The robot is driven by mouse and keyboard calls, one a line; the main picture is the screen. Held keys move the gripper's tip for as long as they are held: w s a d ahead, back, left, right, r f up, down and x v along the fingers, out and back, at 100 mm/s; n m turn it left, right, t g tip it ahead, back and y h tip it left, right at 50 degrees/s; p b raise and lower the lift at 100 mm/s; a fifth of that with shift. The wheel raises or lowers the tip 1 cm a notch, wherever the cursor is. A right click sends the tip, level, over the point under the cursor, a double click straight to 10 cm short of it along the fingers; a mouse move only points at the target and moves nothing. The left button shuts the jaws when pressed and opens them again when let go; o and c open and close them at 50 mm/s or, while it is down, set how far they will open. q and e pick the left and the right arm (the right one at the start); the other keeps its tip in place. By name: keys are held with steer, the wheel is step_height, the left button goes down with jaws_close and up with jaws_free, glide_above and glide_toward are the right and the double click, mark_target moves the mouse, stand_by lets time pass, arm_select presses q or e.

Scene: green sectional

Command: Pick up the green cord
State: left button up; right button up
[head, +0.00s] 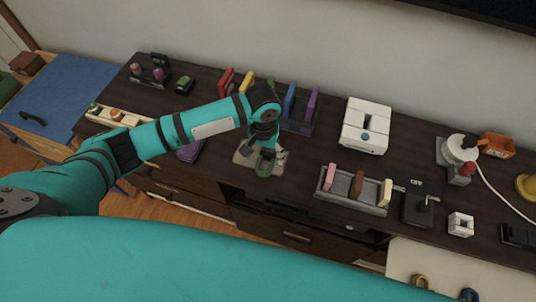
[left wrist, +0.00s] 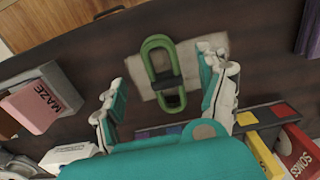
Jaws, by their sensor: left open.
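The green cord (left wrist: 154,52) is a coiled oblong loop with a dark band around its middle. It lies on a pale flat mat (left wrist: 206,38) on the dark wooden cabinet top. My left gripper (left wrist: 162,90) is open, with one finger on either side of the cord's lower end in the left wrist view. In the head view my left gripper (head: 265,150) points down over the cord (head: 264,167) and partly hides it. I cannot tell whether the fingers touch the cord. My right gripper is not in view.
A rack with blue and purple upright pieces (head: 290,98) stands just behind my left gripper. A grey tray (head: 350,203) with pink, brown and yellow pieces is to the right. A white box (head: 366,120) stands behind it. The cabinet's front edge is close to the mat.

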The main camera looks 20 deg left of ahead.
mark_target(264, 163)
arm_select(q)
steer(key=shift+w+f+p, duration=0.15)
steer(key=shift+f+p, duration=0.15)
steer(key=shift+f, duration=2.4)
steer(key=c, duration=1.3)
